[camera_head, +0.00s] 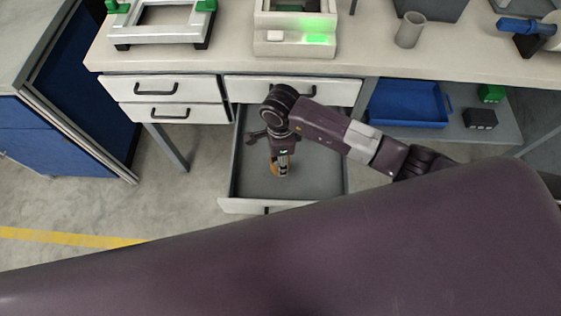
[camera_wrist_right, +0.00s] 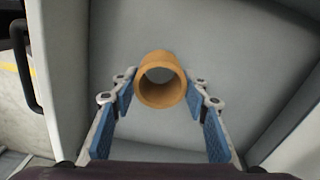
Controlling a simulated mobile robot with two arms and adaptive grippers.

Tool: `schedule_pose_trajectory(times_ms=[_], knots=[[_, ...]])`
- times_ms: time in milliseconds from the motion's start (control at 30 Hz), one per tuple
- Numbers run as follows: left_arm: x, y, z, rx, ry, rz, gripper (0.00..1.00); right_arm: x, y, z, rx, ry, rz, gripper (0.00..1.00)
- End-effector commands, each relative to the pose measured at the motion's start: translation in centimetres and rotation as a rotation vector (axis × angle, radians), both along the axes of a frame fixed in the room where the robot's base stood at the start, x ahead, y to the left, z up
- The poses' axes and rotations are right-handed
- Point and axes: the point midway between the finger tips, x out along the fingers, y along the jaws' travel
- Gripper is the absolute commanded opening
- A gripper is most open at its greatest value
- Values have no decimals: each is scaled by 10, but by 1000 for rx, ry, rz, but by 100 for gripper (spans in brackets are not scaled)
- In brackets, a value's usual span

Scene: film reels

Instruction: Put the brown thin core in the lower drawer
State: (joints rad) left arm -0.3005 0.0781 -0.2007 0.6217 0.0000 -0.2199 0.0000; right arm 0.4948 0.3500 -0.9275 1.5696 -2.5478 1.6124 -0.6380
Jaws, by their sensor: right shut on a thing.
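The brown thin core (camera_wrist_right: 158,57) is a short, open ring. In the right wrist view it sits between the fingers of my right gripper (camera_wrist_right: 160,85), which is shut on it. In the head view my right gripper (camera_head: 281,166) points down inside the open lower drawer (camera_head: 318,180), and only a bit of brown shows at its fingertips. The drawer has a grey floor and a white front and looks otherwise empty. I cannot tell whether the core touches the floor. My left gripper is not in view.
A closed upper drawer (camera_head: 335,92) sits above the open one. Two closed drawers (camera_head: 162,88) are at the left. A blue tray (camera_head: 405,103) stands on the right shelf.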

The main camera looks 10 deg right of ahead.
Motion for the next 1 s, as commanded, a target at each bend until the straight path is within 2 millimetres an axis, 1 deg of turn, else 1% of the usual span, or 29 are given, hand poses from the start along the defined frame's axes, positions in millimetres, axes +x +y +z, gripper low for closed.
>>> schedule_pose_trajectory(times_ms=[33,167,467,567,600,733,767,1000], knots=[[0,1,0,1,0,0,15,-1,0,-10,0,5,-3,21],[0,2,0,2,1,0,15,-1,1,-24,1,2,-1,21],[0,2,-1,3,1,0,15,0,0,-27,0,1,-1,21],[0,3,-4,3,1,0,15,0,0,-31,0,0,0,21],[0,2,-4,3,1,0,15,0,0,-31,0,0,0,43],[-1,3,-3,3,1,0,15,0,0,-30,0,1,0,57],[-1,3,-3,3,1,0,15,0,0,-30,0,1,0,59],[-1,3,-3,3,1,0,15,0,0,-29,0,1,-1,59]])
